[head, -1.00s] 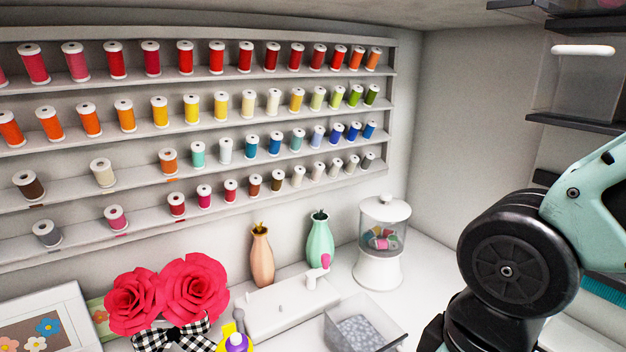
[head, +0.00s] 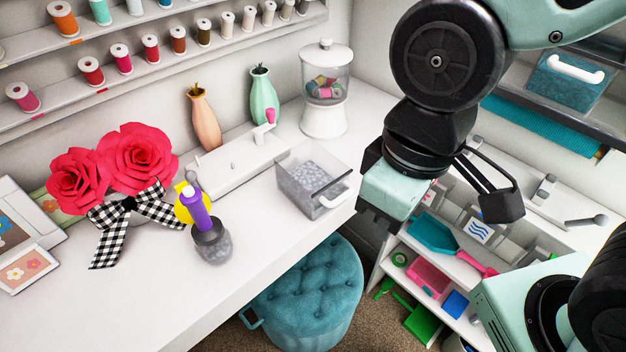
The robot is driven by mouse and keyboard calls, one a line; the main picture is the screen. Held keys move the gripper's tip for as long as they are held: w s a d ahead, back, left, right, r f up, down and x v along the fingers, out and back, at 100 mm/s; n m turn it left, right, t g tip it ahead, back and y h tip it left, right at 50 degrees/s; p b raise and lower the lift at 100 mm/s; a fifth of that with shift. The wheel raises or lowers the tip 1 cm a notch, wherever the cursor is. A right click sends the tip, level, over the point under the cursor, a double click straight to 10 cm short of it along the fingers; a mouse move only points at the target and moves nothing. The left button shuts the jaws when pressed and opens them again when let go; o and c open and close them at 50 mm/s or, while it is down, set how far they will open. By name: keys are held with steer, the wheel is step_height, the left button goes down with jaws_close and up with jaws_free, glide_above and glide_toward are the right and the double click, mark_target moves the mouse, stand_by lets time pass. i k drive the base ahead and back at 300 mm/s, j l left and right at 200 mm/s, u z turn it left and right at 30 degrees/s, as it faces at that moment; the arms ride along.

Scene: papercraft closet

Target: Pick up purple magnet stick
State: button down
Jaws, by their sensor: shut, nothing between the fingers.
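My gripper (head: 378,218) is in the air beyond the desk's right edge, pointing down. It is shut and empty, well to the right of the purple object.
Red paper roses (head: 140,165) with a checked bow are at left. A teal stool (head: 305,295) is below. The white desk (head: 130,300) is clear in front.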

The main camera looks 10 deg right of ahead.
mark_target(206, 230)
steer(key=u, duration=0.6)
steer(key=k+u, duration=0.2)
steer(key=u, duration=0.3)
steer(key=k+u, duration=0.15)
steer(key=u, duration=0.35)
steer(key=k+u, duration=0.2)
steer(key=u, duration=0.3)
steer(key=k+j, duration=0.15)
